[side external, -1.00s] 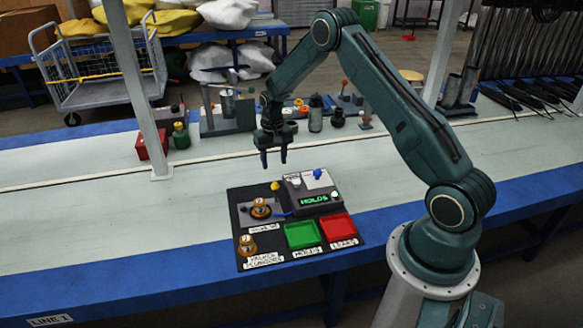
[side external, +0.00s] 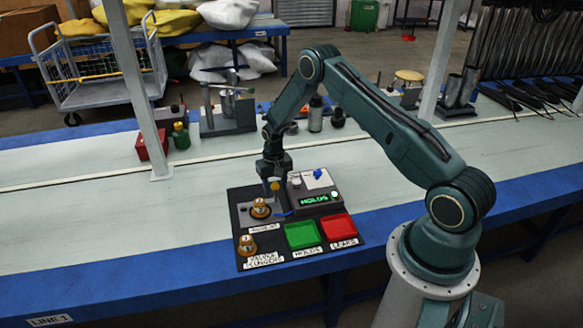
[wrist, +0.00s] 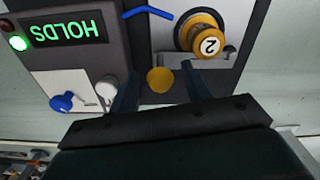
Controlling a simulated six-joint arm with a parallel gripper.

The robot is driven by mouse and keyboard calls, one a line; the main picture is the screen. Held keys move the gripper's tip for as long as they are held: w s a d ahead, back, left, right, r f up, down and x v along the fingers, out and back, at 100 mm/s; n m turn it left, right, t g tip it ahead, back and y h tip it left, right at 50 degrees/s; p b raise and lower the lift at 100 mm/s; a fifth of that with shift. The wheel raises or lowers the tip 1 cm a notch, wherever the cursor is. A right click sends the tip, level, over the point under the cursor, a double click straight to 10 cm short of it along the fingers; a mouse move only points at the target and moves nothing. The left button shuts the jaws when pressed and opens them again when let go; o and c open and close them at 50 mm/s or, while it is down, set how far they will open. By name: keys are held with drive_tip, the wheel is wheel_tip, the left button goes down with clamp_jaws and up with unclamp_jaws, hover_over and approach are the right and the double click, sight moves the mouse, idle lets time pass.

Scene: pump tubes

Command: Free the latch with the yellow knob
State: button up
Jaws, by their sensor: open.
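The yellow knob (side external: 275,186) stands on the test board, behind the brass valve in the fixture. In the wrist view the knob (wrist: 160,80) shows between the two fingers. My gripper (side external: 274,182) is open, pointing down, with one finger on each side of the knob; I cannot tell whether either finger touches it. The brass valve (side external: 260,208), marked 2 in the wrist view (wrist: 202,38), sits in the fixture beside the knob. The latch itself is not clearly visible.
A grey tester (side external: 318,200) reads HOLDS, with a lit lamp (side external: 334,195), a blue knob (side external: 318,173) and a white knob (side external: 296,181). A green tray (side external: 302,234) and a red tray (side external: 339,227) are empty. Another valve (side external: 247,245) stands at the front left.

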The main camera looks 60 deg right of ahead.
drive_tip(key=shift+f, duration=1.5)
clamp_jaws()
